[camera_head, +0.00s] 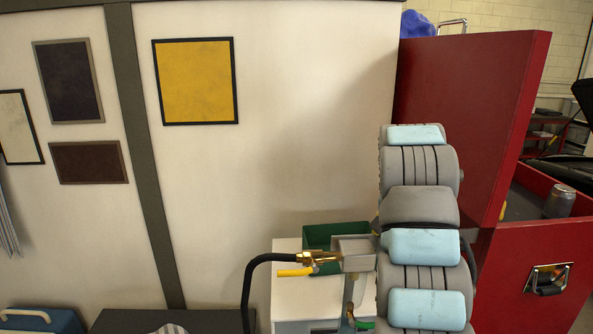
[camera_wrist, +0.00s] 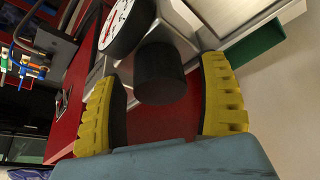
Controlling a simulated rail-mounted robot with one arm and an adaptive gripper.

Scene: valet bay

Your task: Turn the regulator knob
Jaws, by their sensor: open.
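The regulator knob (camera_wrist: 160,76) is a dark, ribless-looking cylinder in the wrist view, standing out from a grey metal regulator body (camera_wrist: 184,40). A white-faced gauge (camera_wrist: 121,22) with a black rim sits beside it at upper left. My gripper (camera_wrist: 165,70) is open, with a yellow, black-padded finger on each side of the knob in the picture. Gaps show between the knob and both fingers; how deep the knob lies between them I cannot tell. In the head view my arm hides the gripper and the knob.
In the head view, a brass fitting (camera_head: 315,258) with a black hose and a yellow lever (camera_head: 295,272) joins a grey box (camera_head: 355,246) by a green bin (camera_head: 320,235). A red cabinet (camera_head: 535,262) with a can (camera_head: 560,201) stands right.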

